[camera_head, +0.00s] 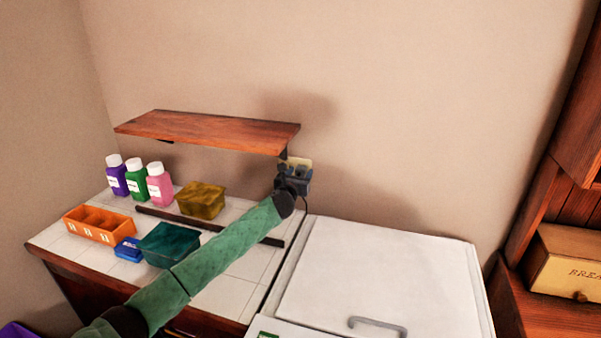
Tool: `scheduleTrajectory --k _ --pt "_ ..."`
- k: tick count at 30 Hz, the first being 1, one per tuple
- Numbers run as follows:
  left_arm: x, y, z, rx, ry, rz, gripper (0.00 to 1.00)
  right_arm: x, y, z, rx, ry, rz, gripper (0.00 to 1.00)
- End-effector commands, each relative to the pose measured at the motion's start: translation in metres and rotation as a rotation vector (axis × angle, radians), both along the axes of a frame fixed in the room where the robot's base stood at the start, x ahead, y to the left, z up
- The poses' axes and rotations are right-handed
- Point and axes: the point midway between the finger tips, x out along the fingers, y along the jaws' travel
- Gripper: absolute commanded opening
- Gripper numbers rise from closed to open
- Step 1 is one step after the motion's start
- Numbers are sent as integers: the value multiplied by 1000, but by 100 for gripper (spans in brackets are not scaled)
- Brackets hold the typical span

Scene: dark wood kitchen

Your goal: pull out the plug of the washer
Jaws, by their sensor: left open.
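The washer (390,265) is a white box with a flat top and a grey handle, at the lower middle right. A pale wall socket (298,161) shows on the wall just below the right end of the wooden shelf. My left arm reaches up to it from the lower left. My left gripper (292,172) is open right in front of the socket and covers most of it. A thin dark cord (307,204) runs down from there behind the washer. The plug itself is hidden by the gripper, so I cannot tell whether the fingers touch it. My right gripper is not in view.
A wooden shelf (210,131) juts from the wall close to the left gripper. The tiled counter (228,290) holds several bottles (137,183), an orange caddy (98,223), a yellow box (201,200) and a teal box (166,244). A bread box (570,262) stands at right. The washer top is clear.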

Motion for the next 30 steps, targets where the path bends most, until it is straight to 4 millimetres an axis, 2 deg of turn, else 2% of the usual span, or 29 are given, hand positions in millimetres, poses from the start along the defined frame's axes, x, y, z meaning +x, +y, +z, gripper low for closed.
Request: scheduleTrajectory --k 30 --pt "0 0 1 0 0 0 53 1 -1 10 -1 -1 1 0"
